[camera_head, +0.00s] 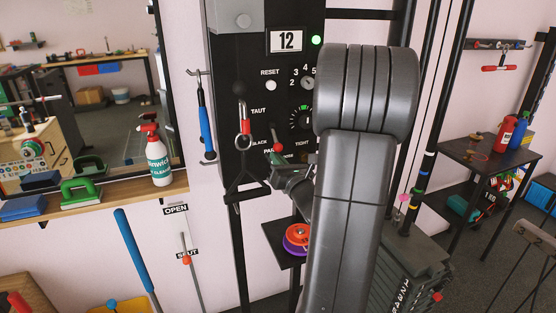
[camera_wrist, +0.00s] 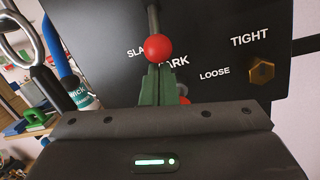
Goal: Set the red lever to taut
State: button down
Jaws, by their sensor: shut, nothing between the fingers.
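The red lever (camera_head: 277,146) is on the black panel (camera_head: 262,60), its dark shaft hanging down and its red ball near the PARK label. In the wrist view the red ball (camera_wrist: 158,48) covers the start of PARK, and the shaft runs up out of the frame. TAUT is printed above the lever in the head view, SLACK to its left. My gripper (camera_head: 281,168) is just below the ball. Its green fingers (camera_wrist: 158,85) are shut and empty, their tips right at the ball's lower edge; I cannot tell whether they touch it.
A brass hex knob (camera_wrist: 261,71) sits right of the lever, between TIGHT and LOOSE. A carabiner (camera_head: 243,135) hangs on a strap left of it. A blue-handled tool (camera_head: 206,128) hangs on the wall. A spray bottle (camera_head: 156,157) stands on the shelf. My arm hides the panel's right side.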

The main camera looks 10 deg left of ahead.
jog(key=shift+s+d+r+g+p, duration=0.15)
jog(key=shift+r+g+p, duration=0.15)
jog(key=shift+p, duration=0.25)
